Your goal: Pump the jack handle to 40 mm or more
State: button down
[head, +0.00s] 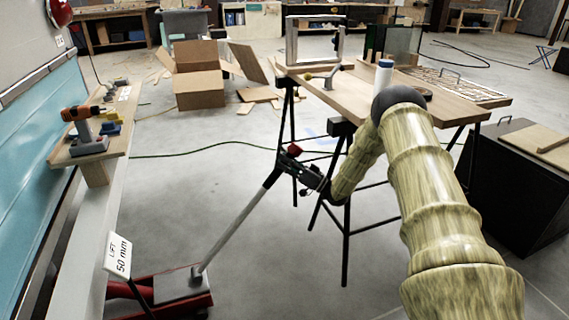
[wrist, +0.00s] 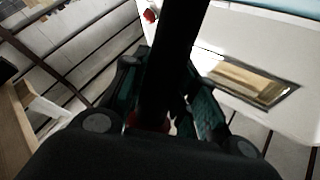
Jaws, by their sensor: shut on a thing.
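The floor jack (head: 183,284) is red with a grey plate and sits on the floor at the lower left of the head view, partly cut off by the frame edge. Its grey jack handle (head: 236,226) slants up and to the right to a dark upper end. My gripper (head: 288,165) is closed around that dark end, well above the floor. In the wrist view the black handle (wrist: 172,60) runs between the green-padded fingers of my gripper (wrist: 165,105). A white sign (head: 118,256) by the jack reads "LIFT 50 mm".
A wooden-topped trestle table (head: 345,96) stands behind my arm, its black legs close to my gripper. The teal and white camper side (head: 35,165) is at the left, with a shelf holding an orange drill (head: 82,120). A black cabinet (head: 515,190) stands right.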

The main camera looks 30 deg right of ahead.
jog(key=shift+s+d+f, duration=0.1)
jog(key=shift+d+f, duration=0.1)
jog(key=shift+d, duration=0.3)
jog(key=c, duration=1.4)
grip_release()
jog(key=shift+d, duration=0.1)
jog(key=shift+c, duration=0.2)
jog(key=o, duration=0.3)
jog(key=shift+s+d+f, duration=0.1)
jog(key=shift+d+f, duration=0.15)
jog(key=shift+o, duration=0.2)
jog(key=shift+a+r, duration=0.15)
jog(key=shift+a, duration=0.35)
jog(key=v, duration=1.2)
